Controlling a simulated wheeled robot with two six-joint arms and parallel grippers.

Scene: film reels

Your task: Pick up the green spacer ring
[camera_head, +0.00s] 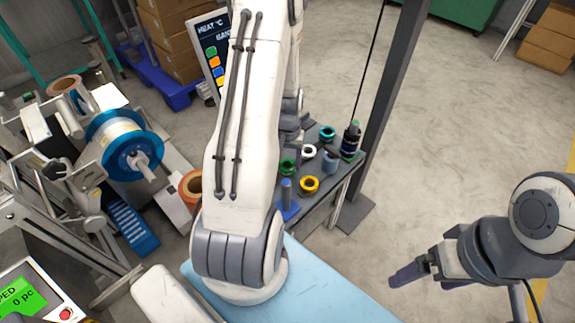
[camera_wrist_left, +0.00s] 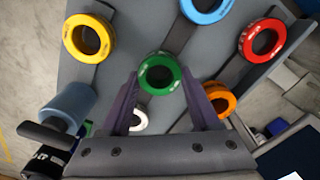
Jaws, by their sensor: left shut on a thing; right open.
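The green spacer ring (camera_wrist_left: 146,78) is in the middle of the left wrist view, between the two fingertips of my left gripper (camera_wrist_left: 160,88). This gripper is shut on the ring. In the head view the green ring (camera_head: 288,166) shows just below the gripper, which is partly hidden by my left arm. I cannot tell whether the ring is clear of the grey surface below it. My right gripper (camera_head: 408,273) is open and empty at the lower right of the head view, away from the rings.
Around the green ring are a yellow ring (camera_wrist_left: 70,40), a blue ring (camera_wrist_left: 205,14), a red ring (camera_wrist_left: 244,42), an orange ring (camera_wrist_left: 231,101) and a white ring (camera_wrist_left: 138,126).

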